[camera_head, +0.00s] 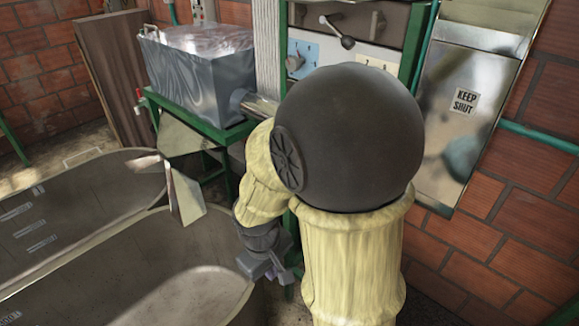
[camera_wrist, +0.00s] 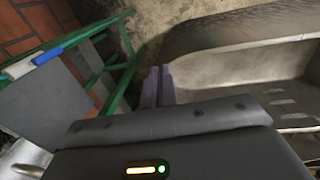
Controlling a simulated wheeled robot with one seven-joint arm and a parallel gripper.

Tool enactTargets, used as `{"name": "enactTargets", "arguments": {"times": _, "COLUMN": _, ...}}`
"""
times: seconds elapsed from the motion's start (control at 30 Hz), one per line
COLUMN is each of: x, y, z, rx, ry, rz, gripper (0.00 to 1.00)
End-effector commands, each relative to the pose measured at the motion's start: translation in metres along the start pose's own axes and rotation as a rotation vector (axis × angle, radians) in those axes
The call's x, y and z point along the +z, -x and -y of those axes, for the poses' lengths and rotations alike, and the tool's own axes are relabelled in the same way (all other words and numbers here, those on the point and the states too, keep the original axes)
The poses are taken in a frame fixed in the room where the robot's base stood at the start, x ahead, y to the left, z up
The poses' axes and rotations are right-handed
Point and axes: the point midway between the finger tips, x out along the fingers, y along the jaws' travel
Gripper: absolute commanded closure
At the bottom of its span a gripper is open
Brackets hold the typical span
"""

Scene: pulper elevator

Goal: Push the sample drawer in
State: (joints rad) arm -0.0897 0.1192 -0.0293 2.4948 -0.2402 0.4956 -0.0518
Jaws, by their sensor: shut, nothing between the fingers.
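My gripper (camera_head: 284,272) is low in the middle of the head view, in front of the green frame and by the right end of the near metal tank. In the wrist view its two purple-grey fingers (camera_wrist: 158,84) are together and empty. I cannot pick out the sample drawer with certainty in either view. A bar with a blue sleeve (camera_wrist: 47,56) shows at the left of the wrist view, near a flat grey panel (camera_wrist: 45,108). Whether these belong to the drawer cannot be told. My arm hides much of the green machine in the head view.
Large metal tanks (camera_head: 95,250) fill the lower left; a tank's inside (camera_wrist: 245,70) also shows at the right of the wrist view. A grey bin (camera_head: 185,85) stands on a green frame (camera_head: 195,128). A "KEEP SHUT" panel (camera_head: 445,135) hangs on the brick wall at right.

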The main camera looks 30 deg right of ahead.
Motion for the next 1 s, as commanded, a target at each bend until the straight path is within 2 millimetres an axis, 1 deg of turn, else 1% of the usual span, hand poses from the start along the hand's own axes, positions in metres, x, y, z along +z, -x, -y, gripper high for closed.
{"name": "enactTargets", "arguments": {"times": 0.03, "x": -0.001, "y": 0.006, "z": -0.003, "rx": 0.035, "ry": 0.116, "rz": 0.068, "gripper": 1.0}}
{"name": "enactTargets", "arguments": {"times": 0.17, "x": -0.003, "y": 0.011, "z": -0.022, "rx": 0.169, "ry": 0.442, "rz": 0.27, "gripper": 1.0}}
{"name": "enactTargets", "arguments": {"times": 0.27, "x": -0.014, "y": 0.021, "z": -0.042, "rx": 0.3, "ry": 0.679, "rz": 0.426, "gripper": 1.0}}
{"name": "enactTargets", "arguments": {"times": 0.3, "x": -0.021, "y": 0.028, "z": -0.05, "rx": 0.359, "ry": 0.772, "rz": 0.49, "gripper": 1.0}}
{"name": "enactTargets", "arguments": {"times": 0.37, "x": -0.035, "y": 0.038, "z": -0.061, "rx": 0.456, "ry": 0.904, "rz": 0.584, "gripper": 1.0}}
{"name": "enactTargets", "arguments": {"times": 0.43, "x": -0.057, "y": 0.054, "z": -0.071, "rx": 0.582, "ry": 1.05, "rz": 0.692, "gripper": 1.0}}
{"name": "enactTargets", "arguments": {"times": 0.5, "x": -0.081, "y": 0.071, "z": -0.077, "rx": 0.71, "ry": 1.174, "rz": 0.79, "gripper": 1.0}}
{"name": "enactTargets", "arguments": {"times": 0.6, "x": -0.111, "y": 0.091, "z": -0.077, "rx": 0.864, "ry": 1.297, "rz": 0.896, "gripper": 1.0}}
{"name": "enactTargets", "arguments": {"times": 0.7, "x": -0.129, "y": 0.102, "z": -0.075, "rx": 0.957, "ry": 1.357, "rz": 0.955, "gripper": 1.0}}
{"name": "enactTargets", "arguments": {"times": 0.8, "x": -0.135, "y": 0.105, "z": -0.073, "rx": 0.986, "ry": 1.376, "rz": 0.971, "gripper": 1.0}}
{"name": "enactTargets", "arguments": {"times": 1.0, "x": -0.134, "y": 0.104, "z": -0.074, "rx": 0.984, "ry": 1.374, "rz": 0.969, "gripper": 1.0}}
